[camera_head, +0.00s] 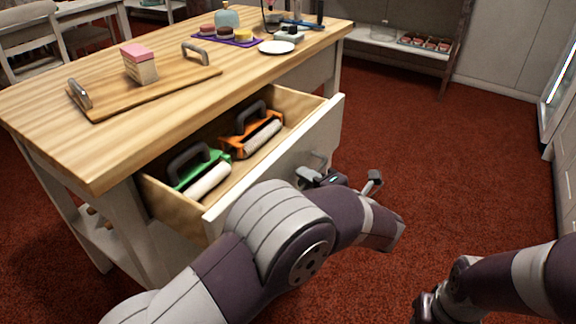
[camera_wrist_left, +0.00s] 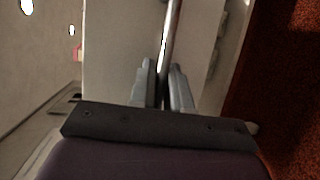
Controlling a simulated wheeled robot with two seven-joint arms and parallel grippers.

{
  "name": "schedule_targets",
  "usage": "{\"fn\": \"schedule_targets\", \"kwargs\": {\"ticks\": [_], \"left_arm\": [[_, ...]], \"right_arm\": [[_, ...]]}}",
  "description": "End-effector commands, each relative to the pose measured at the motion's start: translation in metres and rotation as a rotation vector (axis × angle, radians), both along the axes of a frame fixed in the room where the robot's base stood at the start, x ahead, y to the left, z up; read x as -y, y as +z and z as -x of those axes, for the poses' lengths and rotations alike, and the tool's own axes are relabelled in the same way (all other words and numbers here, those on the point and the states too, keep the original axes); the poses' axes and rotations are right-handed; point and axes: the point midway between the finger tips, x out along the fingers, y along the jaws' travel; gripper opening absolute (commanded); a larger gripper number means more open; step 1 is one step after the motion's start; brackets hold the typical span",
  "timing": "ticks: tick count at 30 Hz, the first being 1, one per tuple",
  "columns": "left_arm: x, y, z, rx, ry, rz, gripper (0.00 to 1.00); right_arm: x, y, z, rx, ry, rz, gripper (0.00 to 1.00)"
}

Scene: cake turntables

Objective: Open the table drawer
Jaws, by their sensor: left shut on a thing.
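The table drawer (camera_head: 275,160) stands pulled out from the wooden-topped table (camera_head: 130,160), its inside open to view. Its pale front carries a metal bar handle (camera_head: 313,160). My left gripper (camera_head: 309,176) is at this handle, in front of the drawer. In the left wrist view, the two fingers (camera_wrist_left: 164,80) of my left gripper are shut on the handle bar (camera_wrist_left: 173,35). My right gripper (camera_head: 428,306) is low at the lower right, away from the drawer, and its fingers are too unclear to read.
The drawer holds a green roller tool (camera_head: 205,170) and an orange one (camera_head: 252,132). On the table are a wooden tray (camera_head: 190,75), a pink-topped block (camera_head: 140,65), a purple mat (camera_head: 212,38) and a white plate (camera_head: 277,47). Red carpet (camera_head: 430,140) lies clear to the right.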

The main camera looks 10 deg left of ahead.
Motion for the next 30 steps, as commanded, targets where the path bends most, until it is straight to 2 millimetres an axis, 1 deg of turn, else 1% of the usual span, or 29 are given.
{"fn": "schedule_targets", "kwargs": {"ticks": [1, 6, 9, 12, 17, 27, 28, 29, 30], "left_arm": [[0.012, 0.002, 0.004, -0.002, -0.003, 0.0, 0.0], [0.046, 0.001, 0.017, -0.001, -0.002, 0.0, 0.0], [0.06, 0.0, 0.022, -0.001, -0.001, 0.0, 0.0], [0.069, 0.0, 0.025, -0.001, 0.0, 0.0, 0.0], [0.077, 0.0, 0.028, 0.0, 0.001, 0.0, 0.0], [0.077, -0.001, 0.028, -0.001, 0.001, 0.001, 0.0], [0.077, -0.001, 0.028, -0.001, 0.001, 0.001, 0.2], [0.077, -0.001, 0.028, -0.001, 0.001, 0.001, 0.23], [0.077, -0.001, 0.028, -0.001, 0.001, 0.001, 0.23]], "right_arm": [[0.0, 0.005, 0.0, 0.0, 0.0, 0.0, 0.43], [0.0, 0.011, 0.0, 0.0, 0.0, 0.0, 0.43], [0.0, 0.013, 0.0, 0.0, 0.0, 0.0, 0.43], [0.0, 0.014, 0.0, 0.0, 0.0, 0.0, 0.43], [0.0, 0.015, 0.0, 0.0, 0.0, 0.0, 0.43], [0.0, 0.015, 0.0, 0.0, 0.0, 0.0, 0.43], [0.0, 0.015, 0.0, 0.0, 0.0, 0.0, 0.43], [0.0, 0.015, 0.0, 0.0, 0.0, 0.0, 0.43], [0.0, 0.015, 0.0, 0.0, 0.0, 0.0, 0.43]]}}
